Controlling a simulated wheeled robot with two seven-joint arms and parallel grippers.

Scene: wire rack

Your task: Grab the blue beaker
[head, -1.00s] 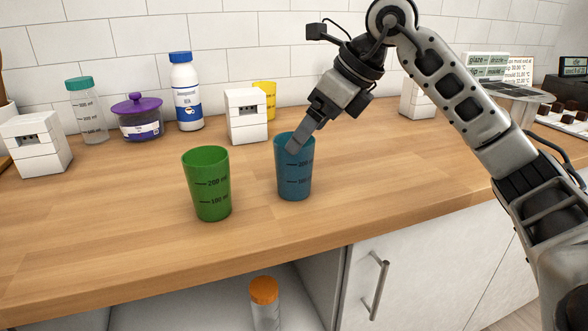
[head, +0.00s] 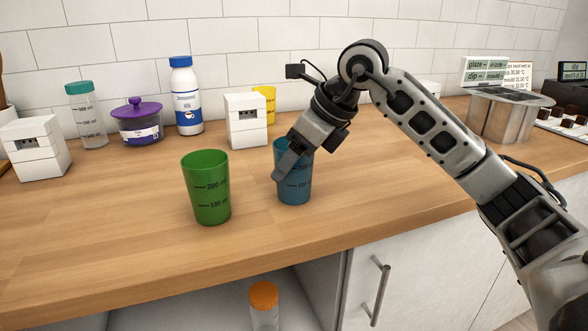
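The blue beaker (head: 297,189) stands upright on the wooden counter, right of the green beaker (head: 206,190). My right gripper (head: 281,173) reaches down from above at the blue beaker. One finger lies in front of the beaker's left side, below rim height, and covers part of its wall. The other finger is hidden, so I cannot tell whether the gripper is closed on the beaker. My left gripper is not in view.
A white block stack (head: 246,121) and a yellow beaker (head: 264,101) stand behind. A white bottle (head: 186,98), purple-lidded jar (head: 137,122) and teal-capped bottle (head: 86,117) stand at back left. The counter's front left is clear.

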